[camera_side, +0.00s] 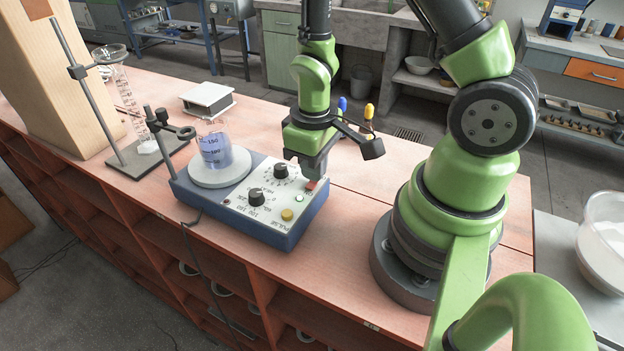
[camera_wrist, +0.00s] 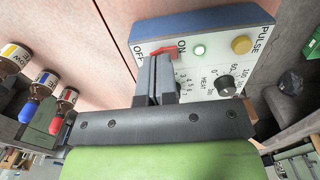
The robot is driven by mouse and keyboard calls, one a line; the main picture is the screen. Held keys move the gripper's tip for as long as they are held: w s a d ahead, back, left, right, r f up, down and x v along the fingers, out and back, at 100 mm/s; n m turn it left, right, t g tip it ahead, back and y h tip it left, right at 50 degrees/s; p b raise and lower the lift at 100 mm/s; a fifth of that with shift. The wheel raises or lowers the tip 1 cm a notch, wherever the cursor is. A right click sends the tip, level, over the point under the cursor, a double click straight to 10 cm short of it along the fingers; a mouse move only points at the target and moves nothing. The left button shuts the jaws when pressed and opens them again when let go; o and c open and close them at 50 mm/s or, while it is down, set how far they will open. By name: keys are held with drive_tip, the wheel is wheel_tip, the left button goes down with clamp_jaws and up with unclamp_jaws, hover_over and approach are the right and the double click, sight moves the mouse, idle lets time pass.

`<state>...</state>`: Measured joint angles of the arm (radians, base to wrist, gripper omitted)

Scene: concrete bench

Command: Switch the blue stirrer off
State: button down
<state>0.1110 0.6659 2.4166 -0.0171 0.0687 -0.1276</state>
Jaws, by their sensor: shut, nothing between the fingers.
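The blue stirrer (camera_side: 240,205) sits on the bench with a white front panel, two black knobs and a round pale plate (camera_side: 222,170). A beaker (camera_side: 216,150) with blue markings stands on the plate. The red switch (camera_wrist: 175,52) lies between the ON and OFF labels; it also shows in the side view (camera_side: 312,185). Its tilt is hard to tell. A green lamp (camera_wrist: 199,49) beside it looks lit. A yellow button (camera_wrist: 241,45) is marked PULSE. My gripper (camera_wrist: 158,60) is shut and empty, its tips close at the switch and partly covering it; contact cannot be told.
A clamp stand (camera_side: 130,160) with a glass cylinder (camera_side: 118,85) stands left of the stirrer. Several small labelled bottles (camera_wrist: 40,85) show at the left of the wrist view.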

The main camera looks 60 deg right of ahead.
drive_tip(key=shift+f, duration=0.5)
drive_tip(key=shift+r, duration=3.55)
drive_tip(key=shift+r, duration=0.15)
drive_tip(key=s+a+r+m+t+y, duration=0.1)
drive_tip(key=s+a+r+m+t, duration=0.1)
drive_tip(key=r, duration=0.6)
drive_tip(key=s+a+r+m+t+y, duration=0.1)
drive_tip(key=s+a+r+m+t, duration=0.1)
drive_tip(key=s+r+t, duration=0.3)
drive_tip(key=shift+a+r, duration=0.55)
drive_tip(key=shift+r, duration=1.75)
